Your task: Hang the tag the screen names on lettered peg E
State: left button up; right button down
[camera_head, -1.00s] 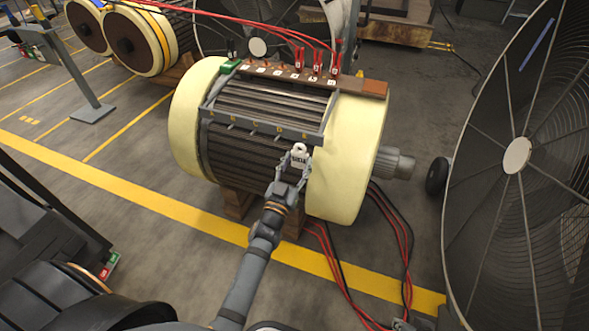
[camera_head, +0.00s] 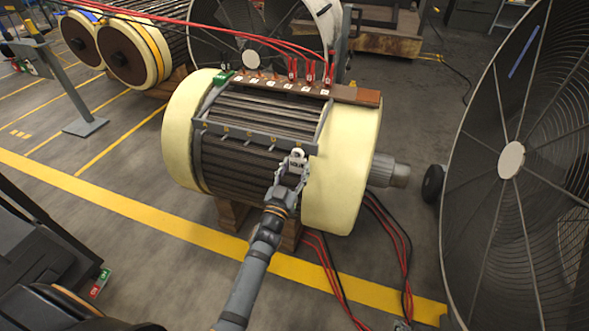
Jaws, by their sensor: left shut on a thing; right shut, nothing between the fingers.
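My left gripper (camera_head: 291,178) comes up from the bottom of the head view and is shut on a white tag (camera_head: 297,162) with dark print too small to read for certain. The tag is upright, with a ring at its top. It overlaps the right part of the grey rail (camera_head: 237,131) on the front of the cream-ended rotor unit (camera_head: 340,170). The rail carries several small pegs with tiny letters. The peg behind the tag is hidden, and I cannot tell whether the ring touches or surrounds it. My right gripper is not in view. No screen is readable.
A large fan (camera_head: 510,160) stands close on the right. Red clamps (camera_head: 310,72) with red cables sit along the unit's top. Red and black cables (camera_head: 330,265) lie on the floor in front. Another cream-ended unit (camera_head: 127,60) stands back left. Open floor lies left.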

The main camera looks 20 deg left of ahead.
dwell(0.3)
pick_arm(q)
jog(key=shift+f, duration=0.2)
dwell(0.3)
jog(key=o, duration=0.9)
jog(key=shift+o, duration=0.2)
jog(key=shift+s, duration=0.5)
jog(key=s+p, duration=0.3)
jog(key=s, duration=0.6)
jog(key=shift+a, duration=0.15)
